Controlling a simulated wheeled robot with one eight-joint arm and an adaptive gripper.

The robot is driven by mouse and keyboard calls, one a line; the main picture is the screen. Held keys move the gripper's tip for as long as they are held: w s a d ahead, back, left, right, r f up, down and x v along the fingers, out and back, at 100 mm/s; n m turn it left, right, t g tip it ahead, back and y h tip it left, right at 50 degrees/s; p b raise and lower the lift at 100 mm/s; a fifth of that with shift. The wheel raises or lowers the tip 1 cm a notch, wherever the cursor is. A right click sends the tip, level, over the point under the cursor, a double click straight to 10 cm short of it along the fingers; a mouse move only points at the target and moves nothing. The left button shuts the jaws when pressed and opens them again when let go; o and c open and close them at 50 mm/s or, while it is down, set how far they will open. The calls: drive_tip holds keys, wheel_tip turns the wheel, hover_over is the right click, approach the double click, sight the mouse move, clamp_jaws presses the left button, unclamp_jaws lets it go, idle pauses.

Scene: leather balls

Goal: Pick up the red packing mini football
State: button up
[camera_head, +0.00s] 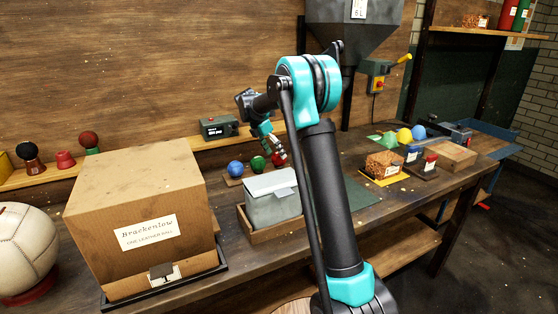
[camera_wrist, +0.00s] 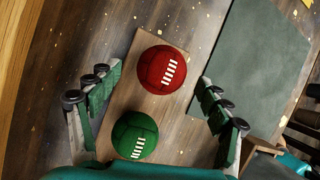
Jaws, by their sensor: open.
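The red mini football (camera_wrist: 162,69), with white laces, sits on a small wooden board (camera_wrist: 122,88) in the wrist view. A green mini football (camera_wrist: 134,135) sits beside it on the same board, nearer my gripper's base. My gripper (camera_wrist: 155,90) is open and empty, with its fingers to the left and right of the balls. In the head view the red ball (camera_head: 279,160) is partly hidden by my gripper (camera_head: 276,150). The green ball (camera_head: 258,163) and a blue ball (camera_head: 236,168) stand to its left.
A grey box (camera_head: 272,203) in a wooden tray stands in front of the balls. A large cardboard box (camera_head: 140,215) is at the left. A dark green mat (camera_wrist: 262,70) lies right of the board. A hopper (camera_head: 352,35) hangs behind my arm.

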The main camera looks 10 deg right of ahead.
sight(276, 153)
drive_tip(key=shift+x, duration=1.7)
drive_tip(key=shift+d, duration=0.1)
drive_tip(key=c, duration=1.3)
drive_tip(key=shift+r, duration=0.1)
